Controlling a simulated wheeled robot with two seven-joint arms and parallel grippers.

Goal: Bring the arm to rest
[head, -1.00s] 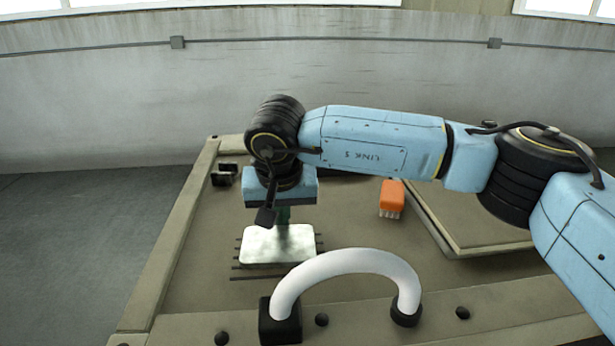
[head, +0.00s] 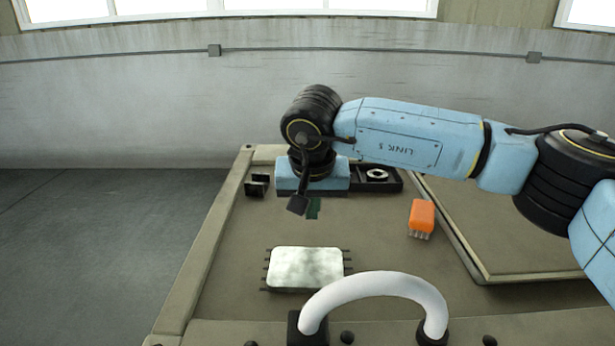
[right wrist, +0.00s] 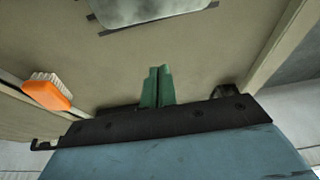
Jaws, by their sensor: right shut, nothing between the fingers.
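My right arm reaches in from the right in the head view. Its right gripper (head: 313,209) is above the far part of the bench, beyond a pale mottled plate (head: 305,267). The green fingers also show in the right wrist view (right wrist: 158,86), side by side, shut and empty. The plate lies on dark slats and also shows at the top of the right wrist view (right wrist: 140,8), apart from the fingers. My left gripper is not in view.
An orange brush (head: 422,215) lies right of the gripper. A dark tray with a ring (head: 377,175) stands behind it, and a small black holder (head: 257,185) at the far left. A white curved handle (head: 375,285) rises at the near edge. A raised panel (head: 520,235) is at right.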

